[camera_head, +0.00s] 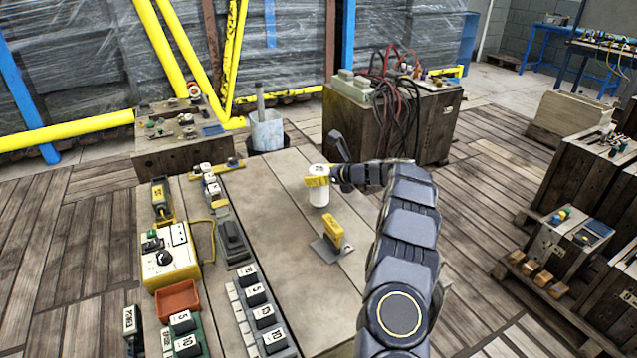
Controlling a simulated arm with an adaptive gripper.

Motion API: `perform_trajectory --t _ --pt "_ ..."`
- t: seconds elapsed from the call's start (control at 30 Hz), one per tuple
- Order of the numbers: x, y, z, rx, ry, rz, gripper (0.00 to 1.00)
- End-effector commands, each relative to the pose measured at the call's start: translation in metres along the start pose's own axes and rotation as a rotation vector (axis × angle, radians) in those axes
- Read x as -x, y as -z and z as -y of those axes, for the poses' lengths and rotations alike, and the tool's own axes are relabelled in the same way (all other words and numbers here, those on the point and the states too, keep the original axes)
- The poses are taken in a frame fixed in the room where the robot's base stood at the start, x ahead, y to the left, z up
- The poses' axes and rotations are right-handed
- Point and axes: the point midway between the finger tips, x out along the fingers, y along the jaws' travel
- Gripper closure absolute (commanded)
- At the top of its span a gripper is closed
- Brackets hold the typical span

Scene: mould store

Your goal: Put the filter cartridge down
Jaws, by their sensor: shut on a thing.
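The filter cartridge seems to be the white cylinder (319,197) with a yellow part around its upper side, near the far right edge of the table. My gripper (326,177) comes in from the right and is shut on it. The cartridge looks upright. I cannot tell whether its base touches the table or hangs just above it. The far finger and the contact are partly hidden.
A yellow block (333,229) stands on a grey plate just in front of the cartridge. A yellow-and-white control box (172,262), a red tray (178,298) and several numbered black blocks (264,317) line the table's left side. A bucket (266,132) stands beyond the far edge.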

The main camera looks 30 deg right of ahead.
Motion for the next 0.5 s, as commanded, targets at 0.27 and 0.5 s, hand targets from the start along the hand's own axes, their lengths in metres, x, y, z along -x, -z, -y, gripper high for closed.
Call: perform_trajectory --t 0.27,0.5 --pt "-0.009 0.020 0.000 -0.001 0.001 -0.001 0.79" --pt "-0.010 0.023 0.000 -0.001 0.000 -0.001 0.79"
